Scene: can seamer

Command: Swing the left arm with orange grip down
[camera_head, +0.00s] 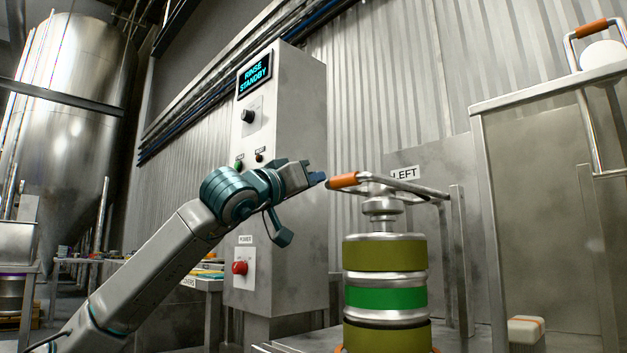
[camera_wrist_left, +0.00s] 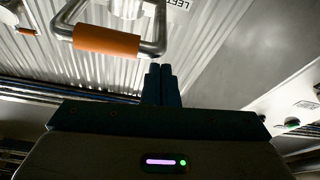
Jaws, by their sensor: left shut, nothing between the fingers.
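The left arm (camera_head: 412,188) is a metal bar beside a "LEFT" label (camera_head: 405,173), standing roughly level above a can stack. Its orange grip (camera_head: 343,181) is at the bar's left end. In the left wrist view the orange grip (camera_wrist_left: 106,40) lies up and left of my fingers, on a bent metal frame. My left gripper (camera_head: 318,179) is shut and empty, its tips close to the grip's left end. I cannot tell whether they touch. The shut fingers also show in the wrist view (camera_wrist_left: 161,84). My right gripper is not in view.
Below the bar stands a can stack (camera_head: 385,297) with olive and green bands. Behind my wrist is a control cabinet (camera_head: 290,230) reading "RINSE STANDBY", with a red button (camera_head: 240,267). Another orange-gripped handle (camera_head: 591,29) is at upper right. A steel tank (camera_head: 70,90) stands far left.

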